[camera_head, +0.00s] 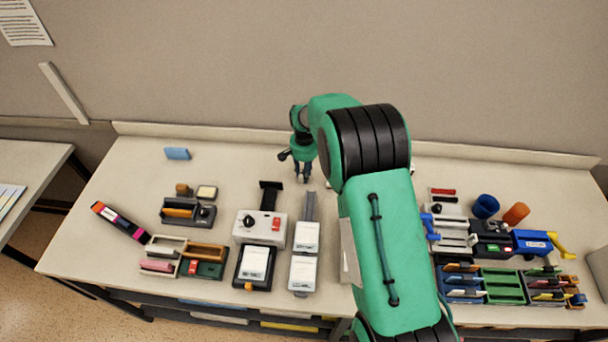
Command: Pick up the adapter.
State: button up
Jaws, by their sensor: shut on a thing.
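My gripper (303,177) points down over the back middle of the table, near the rear ledge. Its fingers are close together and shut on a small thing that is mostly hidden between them. At this size I cannot make out its shape, or whether it is the adapter. I also cannot tell whether it touches the tabletop. No other thing in view can be clearly picked out as the adapter.
Left of my arm on the table (120,190) are a blue block (177,153), small trays and a grey box with a red switch (260,227). Right of it are a blue cup (485,206), an orange cylinder (516,213) and sorting trays (503,287). The table's back left is mostly clear.

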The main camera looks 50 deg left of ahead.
jog(key=shift+r, duration=4.8)
jog(key=shift+d, duration=0.1)
jog(key=shift+n, duration=0.6)
jog(key=s+d+r+p, duration=0.1)
jog(key=d+r, duration=0.1)
jog(key=d, duration=0.6)
jog(key=s+d+r+p, duration=0.1)
jog(key=d+r, duration=0.1)
jog(key=d, duration=0.7)
jog(key=s+d+r+p, duration=0.1)
jog(key=d+r, duration=0.1)
jog(key=d, duration=0.7)
jog(key=shift+s+r, duration=0.1)
jog(key=shift+s, duration=0.1)
jog(key=s+d+p, duration=0.1)
jog(key=s+d, duration=0.3)
jog(key=d, duration=0.4)
jog(key=s+d+p, duration=0.1)
jog(key=s+d, duration=0.3)
jog(key=d, duration=0.4)
jog(key=s+d+r+n+p, duration=0.1)
jog(key=s+d, duration=0.3)
jog(key=d, duration=0.4)
jog(key=shift+d, duration=0.15)
jog(key=shift+w, duration=0.15)
